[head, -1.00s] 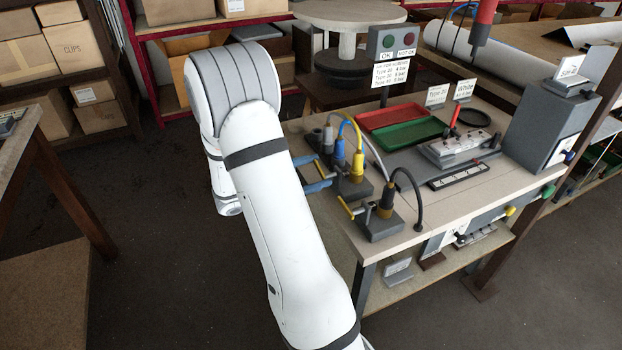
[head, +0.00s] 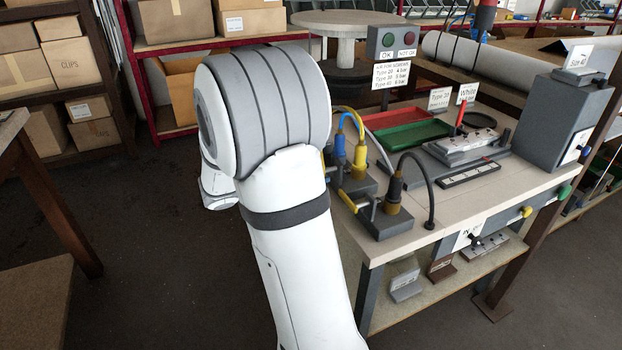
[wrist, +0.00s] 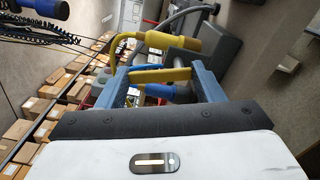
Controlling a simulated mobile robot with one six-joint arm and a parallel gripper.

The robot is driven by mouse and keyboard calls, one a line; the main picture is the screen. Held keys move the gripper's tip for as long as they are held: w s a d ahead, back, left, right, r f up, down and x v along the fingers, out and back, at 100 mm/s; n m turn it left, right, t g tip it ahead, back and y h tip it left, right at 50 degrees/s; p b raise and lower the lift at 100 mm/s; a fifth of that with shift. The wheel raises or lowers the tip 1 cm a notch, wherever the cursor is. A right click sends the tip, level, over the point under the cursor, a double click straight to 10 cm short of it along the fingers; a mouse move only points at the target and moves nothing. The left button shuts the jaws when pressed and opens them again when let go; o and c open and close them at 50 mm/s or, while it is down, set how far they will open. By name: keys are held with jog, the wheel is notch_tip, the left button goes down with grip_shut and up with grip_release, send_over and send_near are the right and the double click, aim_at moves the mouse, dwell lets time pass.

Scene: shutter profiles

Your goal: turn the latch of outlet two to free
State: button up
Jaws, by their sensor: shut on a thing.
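In the wrist view my gripper (wrist: 160,80) has its two blue fingers shut on a yellow latch lever (wrist: 160,75). A yellow plug (wrist: 188,42) with a bent yellow hose is just beyond the lever, and a blue plug (wrist: 158,90) shows between the fingers. Another yellow lever (head: 345,202) shows beside the front block. My arm hides my gripper there. I cannot read any outlet number.
The bench (head: 440,215) carries a green tray (head: 412,135), a grey fixture (head: 460,148) and a grey box (head: 555,130). A black hose (head: 428,190) arches in front of the dark plug. Shelves with cardboard boxes (head: 175,20) stand behind. The floor to the left is clear.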

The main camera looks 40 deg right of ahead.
jog(key=shift+s+r+m+b, duration=0.1)
jog(key=shift+s+m+b, duration=0.05)
jog(key=shift+m+b, duration=0.9)
jog(key=shift+s+m+b, duration=0.15)
jog(key=shift+m+b, duration=0.7)
jog(key=shift+b, duration=0.35)
jog(key=shift+r, duration=0.1)
jog(key=o, duration=1)
jog(key=p+v, duration=0.1)
jog(key=v, duration=0.7)
jog(key=shift+s, duration=0.1)
jog(key=shift+d, duration=0.1)
